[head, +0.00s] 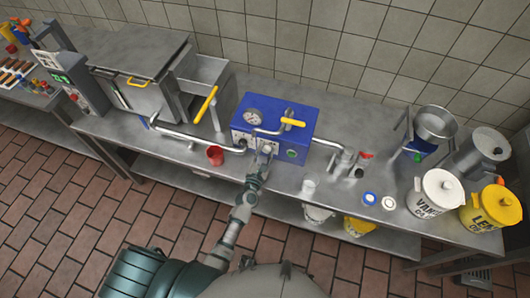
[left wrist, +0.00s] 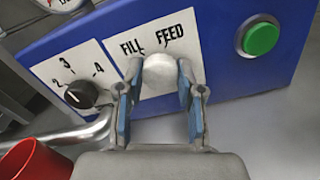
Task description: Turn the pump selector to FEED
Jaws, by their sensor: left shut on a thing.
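The blue pump box (head: 300,124) stands on the steel counter, and its front face fills the left wrist view (left wrist: 215,40). A white label plate (left wrist: 188,40) on it reads FILL at left and FEED at right. The round pale selector knob (left wrist: 160,70) sits just below these words. My left gripper (left wrist: 160,85) is shut on the knob, with a blue-padded finger on each side. It also shows in the head view at the front of the box (head: 264,152). I cannot tell which word the knob points to. My right gripper is not in view.
A black numbered dial (left wrist: 80,94) is left of the knob, and a green button (left wrist: 261,39) is at right. A red cup (head: 215,155) stands left of the gripper. Steel pipes (head: 205,142) run along the counter. White (head: 437,193) and yellow (head: 492,208) pots stand at right.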

